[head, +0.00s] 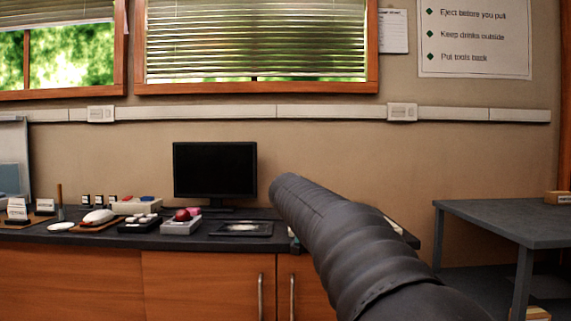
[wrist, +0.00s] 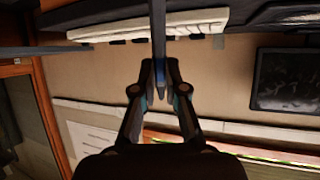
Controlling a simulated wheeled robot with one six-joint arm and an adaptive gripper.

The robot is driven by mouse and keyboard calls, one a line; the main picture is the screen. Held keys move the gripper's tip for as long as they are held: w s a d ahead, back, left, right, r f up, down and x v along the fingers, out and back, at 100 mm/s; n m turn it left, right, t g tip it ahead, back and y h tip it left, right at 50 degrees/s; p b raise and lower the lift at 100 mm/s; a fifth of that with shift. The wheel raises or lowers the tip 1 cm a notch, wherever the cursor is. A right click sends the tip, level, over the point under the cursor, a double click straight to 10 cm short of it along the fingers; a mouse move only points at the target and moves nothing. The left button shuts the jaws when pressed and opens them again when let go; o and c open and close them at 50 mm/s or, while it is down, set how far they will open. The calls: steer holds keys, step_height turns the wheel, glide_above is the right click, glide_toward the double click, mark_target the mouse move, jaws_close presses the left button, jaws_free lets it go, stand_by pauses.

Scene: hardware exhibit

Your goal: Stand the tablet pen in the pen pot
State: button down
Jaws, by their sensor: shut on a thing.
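My gripper (wrist: 160,72) is shut on a slim dark pen-like thing, which I take to be the tablet pen (wrist: 158,28). The pen runs from between the fingertips to the top edge of the wrist view, where its far end is cut off. In the head view my arm hides the gripper and the pen. I cannot pick out the pen pot for sure. A small holder with a brown stick standing in it (head: 59,196) is at the left of the bench, but I cannot tell what it is.
The dark bench carries a monitor (head: 215,170), a flat dark tablet-like pad (head: 241,229), a grey box with a red ball (head: 181,226) and a white mouse-like thing (head: 98,216). A grey table (head: 500,222) stands at the right. My arm hides the bench's right part.

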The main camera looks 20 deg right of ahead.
steer(key=s+d+r+m+h, duration=0.2)
steer(key=r+h, duration=0.2)
steer(key=r, duration=0.3)
steer(key=s+d+r+m+g+h, duration=0.1)
steer(key=s+r+m+h, duration=0.1)
steer(key=r, duration=0.4)
steer(key=shift+d+r+m+h, duration=0.35)
steer(key=shift+m+h, duration=0.05)
steer(key=shift+h, duration=0.5)
